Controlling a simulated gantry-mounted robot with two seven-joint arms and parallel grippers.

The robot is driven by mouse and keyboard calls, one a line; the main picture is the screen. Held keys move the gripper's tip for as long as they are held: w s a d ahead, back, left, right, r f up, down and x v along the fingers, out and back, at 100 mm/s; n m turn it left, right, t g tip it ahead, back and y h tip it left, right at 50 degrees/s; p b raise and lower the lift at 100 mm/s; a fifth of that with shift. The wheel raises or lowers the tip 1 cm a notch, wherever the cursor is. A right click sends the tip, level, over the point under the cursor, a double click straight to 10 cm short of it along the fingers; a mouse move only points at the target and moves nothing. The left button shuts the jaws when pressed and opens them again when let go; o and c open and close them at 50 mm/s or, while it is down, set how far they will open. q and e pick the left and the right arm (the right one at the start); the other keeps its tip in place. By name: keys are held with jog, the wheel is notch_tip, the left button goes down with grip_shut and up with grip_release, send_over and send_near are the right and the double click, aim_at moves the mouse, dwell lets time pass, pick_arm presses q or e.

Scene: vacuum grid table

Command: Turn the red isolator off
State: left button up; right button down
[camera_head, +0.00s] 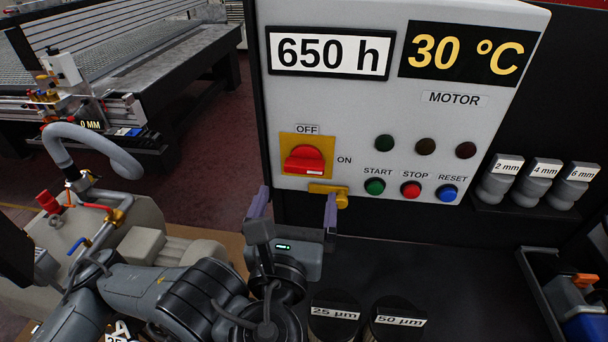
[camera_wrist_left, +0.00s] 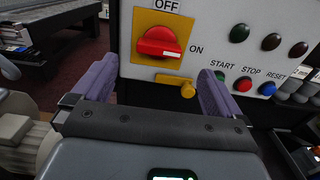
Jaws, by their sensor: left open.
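The red isolator (camera_head: 304,159) is a rotary knob on a yellow plate on the front of the grey control panel. OFF is marked above it and ON to its right. Its white mark lies at the knob's lower right, on the ON side. A yellow latch (camera_head: 328,191) sits just below the plate. The knob also shows in the left wrist view (camera_wrist_left: 159,42). My left gripper (camera_head: 295,214) is open and empty, below and in front of the knob, its purple fingers apart and not touching it. My right gripper is not in view.
START (camera_head: 375,186), STOP (camera_head: 411,189) and RESET (camera_head: 447,192) buttons sit right of the isolator, under dark lamps. Grey nozzles (camera_head: 540,184) stand on a shelf at right. Two black-lidded jars (camera_head: 334,312) (camera_head: 397,318) stand at the bottom. A pump with hoses (camera_head: 130,235) is at left.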

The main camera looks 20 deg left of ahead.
aim_at(303, 170)
pick_arm(q)
jog(key=b+x, duration=0.2)
jog(key=x, duration=0.5)
jog(key=shift+w+f, duration=0.1)
jog(key=shift+w, duration=0.1)
jog(key=shift+w+a, duration=0.15)
jog(key=shift+w, duration=0.25)
jog(key=c, duration=1)
